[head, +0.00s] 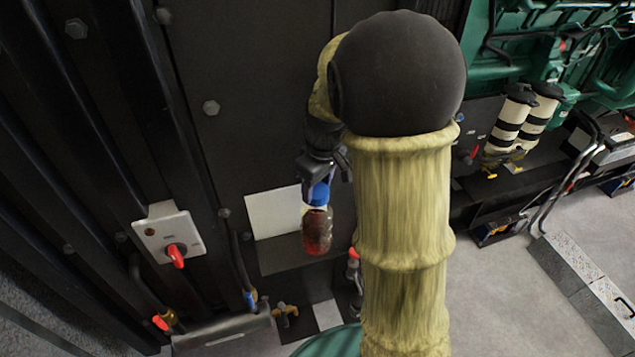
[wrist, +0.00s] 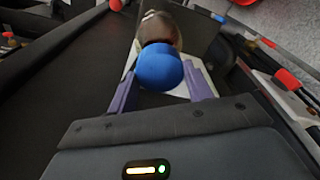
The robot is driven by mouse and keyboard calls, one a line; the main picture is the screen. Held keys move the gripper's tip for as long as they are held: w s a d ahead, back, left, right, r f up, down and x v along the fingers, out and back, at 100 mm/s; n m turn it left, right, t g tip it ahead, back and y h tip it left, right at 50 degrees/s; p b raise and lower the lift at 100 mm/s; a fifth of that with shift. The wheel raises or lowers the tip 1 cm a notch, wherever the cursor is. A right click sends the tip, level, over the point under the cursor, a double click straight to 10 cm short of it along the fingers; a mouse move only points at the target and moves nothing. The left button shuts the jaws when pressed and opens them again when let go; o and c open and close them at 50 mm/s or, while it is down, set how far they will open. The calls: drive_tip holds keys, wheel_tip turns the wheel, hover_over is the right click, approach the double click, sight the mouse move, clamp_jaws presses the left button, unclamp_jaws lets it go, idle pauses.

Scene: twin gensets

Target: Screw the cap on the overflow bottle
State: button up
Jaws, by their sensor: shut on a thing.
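The overflow bottle (head: 316,232) is clear with reddish-brown liquid and stands against the dark panel in the head view. The cap hides the bottle's neck in the wrist view.
A white plate (head: 272,213) is behind the bottle. A switch box with a red knob (head: 175,254) is at left. Hoses and a brass valve (head: 285,311) are low down. My arm hides much of the middle. Green engine parts and black-and-white filters (head: 510,118) are at right.

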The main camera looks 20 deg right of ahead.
drive_tip(key=shift+f+b, duration=0.6)
drive_tip(key=shift+f, duration=0.4)
drive_tip(key=shift+f+b, duration=0.35)
drive_tip(key=shift+b, duration=0.05)
idle(0.8)
drive_tip(key=m+p, duration=0.1)
drive_tip(key=m, duration=0.2)
drive_tip(key=shift+r+p, duration=0.15)
drive_tip(key=shift+p, duration=0.25)
drive_tip(key=shift+m+h, duration=0.3)
drive_tip(key=shift+m, duration=0.6)
drive_tip(key=shift+a+m+p, duration=0.1)
drive_tip(key=shift+m+p, duration=0.7)
drive_tip(key=shift+p, duration=0.1)
drive_tip(key=shift+m+p, duration=0.65)
drive_tip(key=shift+m, duration=0.25)
drive_tip(key=shift+m+h, duration=0.3)
drive_tip(key=shift+m, duration=0.3)
